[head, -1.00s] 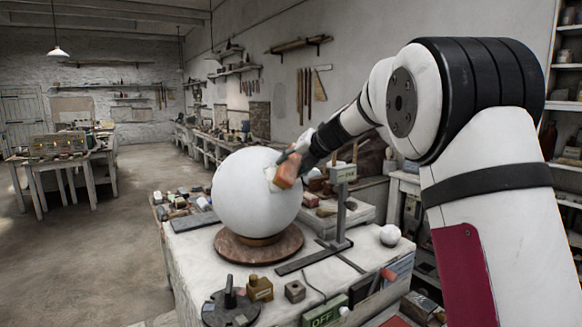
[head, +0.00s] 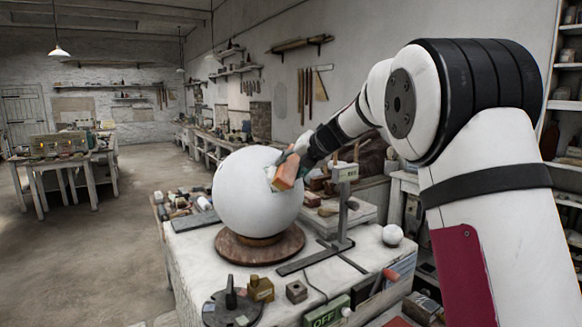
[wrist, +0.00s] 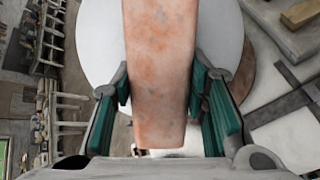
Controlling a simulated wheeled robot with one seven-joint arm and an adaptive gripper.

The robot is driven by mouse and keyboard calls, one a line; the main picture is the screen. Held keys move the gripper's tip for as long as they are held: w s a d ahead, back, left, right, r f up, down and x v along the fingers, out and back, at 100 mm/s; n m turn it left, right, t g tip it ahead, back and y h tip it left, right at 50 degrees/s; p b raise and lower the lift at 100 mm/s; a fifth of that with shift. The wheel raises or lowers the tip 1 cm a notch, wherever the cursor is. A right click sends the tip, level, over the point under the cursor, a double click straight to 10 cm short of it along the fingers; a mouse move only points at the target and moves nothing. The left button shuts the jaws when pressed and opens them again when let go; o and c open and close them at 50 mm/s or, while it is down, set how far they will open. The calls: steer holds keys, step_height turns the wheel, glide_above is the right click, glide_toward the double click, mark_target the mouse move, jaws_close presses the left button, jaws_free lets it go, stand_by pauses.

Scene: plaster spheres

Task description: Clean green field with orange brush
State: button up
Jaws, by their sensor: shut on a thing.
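The orange brush (head: 286,175) is a worn, block-shaped piece held in my gripper (head: 296,161) at the upper right side of a large white sphere (head: 243,208). A small pale patch (head: 270,173) shows beside the brush on the sphere; its green tint is faint and the brush hides part of it. In the wrist view, the brush (wrist: 160,75) is clamped between the green-padded fingers of my gripper (wrist: 165,95), with the sphere (wrist: 103,45) behind it. The brush is at or very near the sphere's surface; I cannot tell if it touches.
The sphere rests on a round brown turntable (head: 259,246) on a pale workbench (head: 190,262). A metal upright stand (head: 343,215) is close on the right, and a small white ball (head: 392,235) lies further right. Tools and blocks (head: 183,205) crowd the bench's left edge.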

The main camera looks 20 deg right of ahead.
steer(key=shift+s+a+f+p, duration=0.2)
steer(key=shift+s+a+p, duration=0.1)
steer(key=shift+s, duration=0.2)
steer(key=shift+s+a+f, duration=0.25)
steer(key=shift+s+f, duration=0.05)
steer(key=shift+f, duration=0.05)
steer(key=shift+w, duration=0.1)
steer(key=shift+w+d+r+b, duration=0.3)
steer(key=shift+w+d+r, duration=0.05)
steer(key=shift+w, duration=0.25)
steer(key=shift+w+d+r+b, duration=0.75)
steer(key=shift+w+r, duration=0.05)
steer(key=shift+w, duration=0.1)
steer(key=shift+a+f, duration=0.1)
